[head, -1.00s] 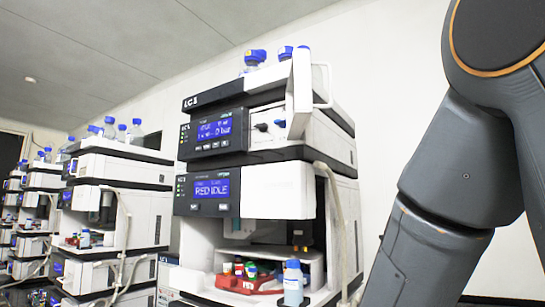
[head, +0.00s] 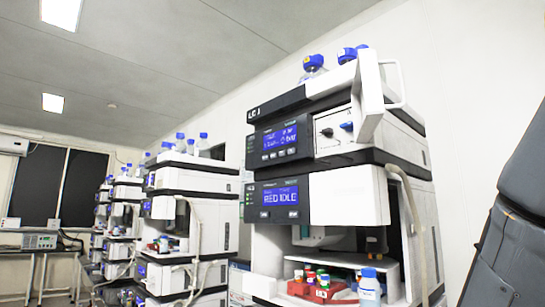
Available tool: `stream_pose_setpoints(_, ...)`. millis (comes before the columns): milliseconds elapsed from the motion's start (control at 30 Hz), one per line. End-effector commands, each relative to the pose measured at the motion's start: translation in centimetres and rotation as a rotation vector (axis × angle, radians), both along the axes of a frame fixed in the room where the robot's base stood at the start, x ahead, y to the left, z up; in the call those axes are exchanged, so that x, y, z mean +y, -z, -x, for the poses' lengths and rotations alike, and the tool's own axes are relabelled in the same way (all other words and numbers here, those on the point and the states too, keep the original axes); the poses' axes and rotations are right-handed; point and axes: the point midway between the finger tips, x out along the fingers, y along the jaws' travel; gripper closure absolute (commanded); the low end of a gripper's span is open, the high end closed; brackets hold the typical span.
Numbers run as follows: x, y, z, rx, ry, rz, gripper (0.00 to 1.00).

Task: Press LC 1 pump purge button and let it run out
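The front column stack, labelled LC with a number I cannot read for sure (head: 278,104), stands right of centre in the head view. Its upper pump module has a blue-lit display (head: 280,138) with a row of small buttons (head: 280,155) below it. Right of the display is a recess with a blue knob (head: 346,126) and a black knob (head: 327,132); a white door (head: 368,98) stands open beside it. My gripper is out of view; only part of my arm shows at the right edge.
Several similar stacks (head: 180,205) recede to the left. Blue-capped bottles (head: 313,66) stand on top of the front stack. A red vial tray (head: 322,291) and a blue-capped bottle (head: 369,288) sit low in its open bay. A bench with an instrument (head: 40,240) is at far left.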

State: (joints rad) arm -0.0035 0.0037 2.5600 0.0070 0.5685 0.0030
Motion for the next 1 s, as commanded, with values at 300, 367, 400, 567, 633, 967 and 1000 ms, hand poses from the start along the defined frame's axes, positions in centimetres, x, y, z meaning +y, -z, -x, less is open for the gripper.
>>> stream_pose_setpoints(300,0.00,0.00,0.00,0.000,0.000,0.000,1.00)
stream_pose_setpoints(367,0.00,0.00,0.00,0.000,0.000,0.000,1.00)
stream_pose_setpoints(400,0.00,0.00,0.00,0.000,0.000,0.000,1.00)
stream_pose_setpoints(567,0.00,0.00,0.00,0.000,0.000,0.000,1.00)
stream_pose_setpoints(633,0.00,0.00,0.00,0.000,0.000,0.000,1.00)
stream_pose_setpoints(967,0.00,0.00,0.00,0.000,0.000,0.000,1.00)
stream_pose_setpoints(1000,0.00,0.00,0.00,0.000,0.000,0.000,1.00)
